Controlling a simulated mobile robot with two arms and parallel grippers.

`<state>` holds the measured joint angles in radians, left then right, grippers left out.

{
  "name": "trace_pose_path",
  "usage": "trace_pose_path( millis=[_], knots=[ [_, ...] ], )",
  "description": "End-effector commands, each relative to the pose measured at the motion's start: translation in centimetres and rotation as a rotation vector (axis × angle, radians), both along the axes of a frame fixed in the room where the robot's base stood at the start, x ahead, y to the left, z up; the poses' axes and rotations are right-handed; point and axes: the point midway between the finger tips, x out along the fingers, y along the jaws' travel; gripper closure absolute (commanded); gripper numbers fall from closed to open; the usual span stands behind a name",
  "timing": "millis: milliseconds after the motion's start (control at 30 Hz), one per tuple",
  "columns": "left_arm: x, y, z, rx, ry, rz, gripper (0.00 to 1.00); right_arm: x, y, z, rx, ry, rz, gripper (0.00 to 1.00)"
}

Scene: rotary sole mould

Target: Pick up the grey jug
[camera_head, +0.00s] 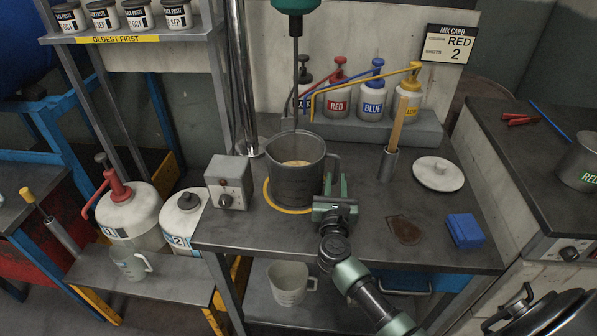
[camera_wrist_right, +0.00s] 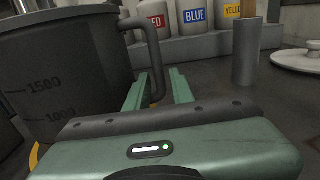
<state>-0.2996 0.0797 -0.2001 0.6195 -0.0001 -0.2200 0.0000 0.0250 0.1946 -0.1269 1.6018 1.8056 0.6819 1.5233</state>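The grey jug (camera_head: 296,180) stands upright inside a yellow ring (camera_head: 272,200) on the dark bench, with a little pale yellowish stuff inside. In the right wrist view the jug (camera_wrist_right: 60,70) fills the left side and shows volume marks. Its handle (camera_wrist_right: 155,50) points right. My right gripper (camera_head: 336,186) is at the handle, low on the jug's right side. Its green fingers (camera_wrist_right: 158,92) are apart, with the lower part of the handle between them and gaps showing. My left gripper is not in view.
A mixer shaft (camera_head: 295,85) hangs over the jug. A grey control box (camera_head: 230,183) stands left of it. Red (camera_head: 337,100), blue (camera_head: 373,98) and yellow (camera_head: 408,100) pump bottles stand behind. A holder (camera_head: 388,165), white lid (camera_head: 438,174) and blue block (camera_head: 465,231) are at right.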

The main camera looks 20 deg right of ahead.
Motion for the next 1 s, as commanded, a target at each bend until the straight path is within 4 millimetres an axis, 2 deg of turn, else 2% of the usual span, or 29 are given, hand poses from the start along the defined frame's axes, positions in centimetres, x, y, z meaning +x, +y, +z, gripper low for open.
trace_pose_path(
  millis=[133, 400, 433, 500, 533, 1000],
  knots=[
    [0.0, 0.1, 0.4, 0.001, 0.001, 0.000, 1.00, 1.6, -1.0, 0.1, -0.003, 0.001, 0.000, 0.77],
    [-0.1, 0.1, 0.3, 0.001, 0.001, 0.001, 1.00, 1.9, -1.1, 0.0, -0.001, 0.001, 0.001, 0.77],
    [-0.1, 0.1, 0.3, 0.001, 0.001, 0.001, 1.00, 1.9, -1.1, 0.0, -0.002, 0.001, 0.001, 0.80],
    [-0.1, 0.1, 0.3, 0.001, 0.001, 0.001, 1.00, 1.9, -1.1, 0.0, -0.002, 0.001, 0.001, 0.99],
    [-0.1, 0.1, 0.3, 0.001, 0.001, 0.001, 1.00, 1.9, -1.1, 0.0, -0.002, 0.001, 0.001, 1.00],
    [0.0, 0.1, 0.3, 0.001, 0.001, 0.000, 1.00, 1.9, -1.1, 0.0, -0.002, 0.001, 0.001, 1.00]
  ],
)
